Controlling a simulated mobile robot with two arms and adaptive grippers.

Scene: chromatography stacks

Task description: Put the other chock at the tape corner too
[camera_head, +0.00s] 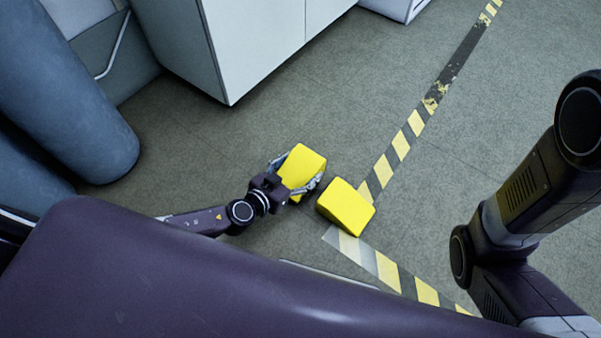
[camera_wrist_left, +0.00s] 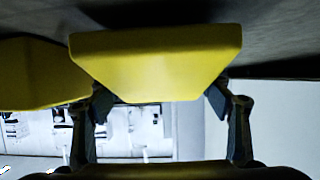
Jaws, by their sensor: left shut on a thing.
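My left gripper (camera_head: 294,182) is shut on a yellow chock (camera_head: 302,166), with one finger on each side of it. In the left wrist view the held chock (camera_wrist_left: 155,62) fills the space between the fingers of my left gripper (camera_wrist_left: 160,100). The other yellow chock (camera_head: 346,207) sits on the floor at the tape corner (camera_head: 345,237), just right of the held one, with a small gap between them. This second chock (camera_wrist_left: 38,72) shows at the left of the left wrist view. Whether the held chock touches the floor I cannot tell. My right gripper is out of view.
Striped yellow and black tape (camera_head: 401,145) runs up and right from the corner; another strip (camera_head: 425,292) runs down and right. A white cabinet (camera_head: 255,45) stands at the back. Blue-grey cylinders (camera_head: 70,100) stand at left. Floor between cabinet and chocks is clear.

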